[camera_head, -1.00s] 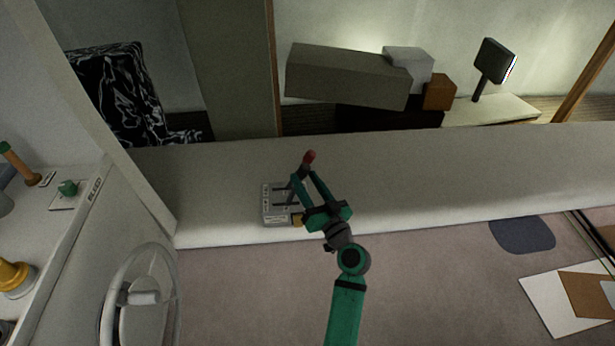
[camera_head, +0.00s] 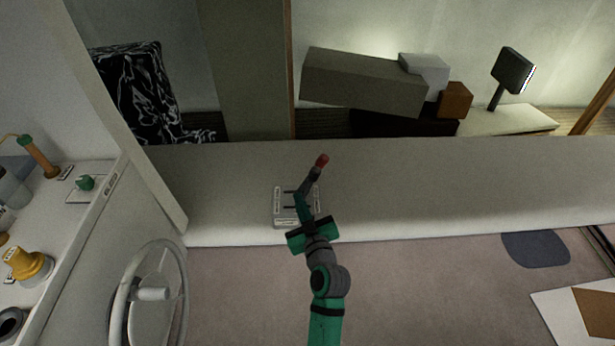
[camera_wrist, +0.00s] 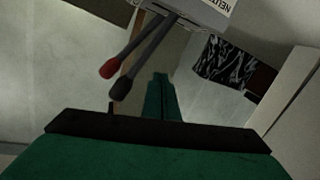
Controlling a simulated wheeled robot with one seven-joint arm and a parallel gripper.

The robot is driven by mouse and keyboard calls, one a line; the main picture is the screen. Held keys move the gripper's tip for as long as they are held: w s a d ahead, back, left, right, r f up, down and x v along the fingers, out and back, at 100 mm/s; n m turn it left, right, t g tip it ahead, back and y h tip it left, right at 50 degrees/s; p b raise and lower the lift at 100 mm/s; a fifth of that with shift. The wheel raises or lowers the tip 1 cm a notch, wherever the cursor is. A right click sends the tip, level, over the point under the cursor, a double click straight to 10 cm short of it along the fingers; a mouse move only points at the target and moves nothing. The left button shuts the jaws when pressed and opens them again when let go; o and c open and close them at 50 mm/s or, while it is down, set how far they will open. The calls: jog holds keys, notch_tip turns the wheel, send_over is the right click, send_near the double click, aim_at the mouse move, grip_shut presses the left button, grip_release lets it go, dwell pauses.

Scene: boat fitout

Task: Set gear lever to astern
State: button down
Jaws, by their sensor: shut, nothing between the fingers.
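A light grey control box (camera_head: 285,222) with slots and printed labels sits on the long pale ledge. Two levers rise from it: one with a red knob (camera_head: 322,160), one with a black knob (camera_head: 315,174). In the wrist view, the red knob (camera_wrist: 109,69) and black knob (camera_wrist: 121,88) lie left of my fingers, and part of a label like "NEUTRAL" shows on the box (camera_wrist: 205,10). Which lever is the gear lever is unclear. My teal gripper (camera_head: 299,202) is shut and empty, fingertips over the box beside the levers. Contact cannot be told. It also shows in the wrist view (camera_wrist: 160,82).
A steering wheel (camera_head: 124,298) stands at lower left, beside a white console (camera_head: 75,235) with yellow, green and orange fittings. The pale ledge (camera_head: 430,180) is clear to the right. Boxes (camera_head: 365,82) and a dark screen (camera_head: 513,70) stand beyond it.

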jog(key=s+a+r+n+t+h, duration=0.1)
jog(key=s+r+n+h, duration=0.1)
jog(key=r+n+h, duration=0.15)
jog(key=s+a+r+n+h, duration=0.1)
jog(key=s+r+n+h, duration=0.1)
jog(key=r+n, duration=0.2)
jog(key=w+d, duration=0.1)
jog(key=w, duration=0.9)
jog(key=shift+y, duration=0.25)
jog(key=d, duration=0.1)
jog(key=s+d+f, duration=0.1)
jog(key=d, duration=0.1)
jog(key=shift+s+d+f, duration=0.2)
jog(key=shift+s+f, duration=0.05)
jog(key=shift+s, duration=0.1)
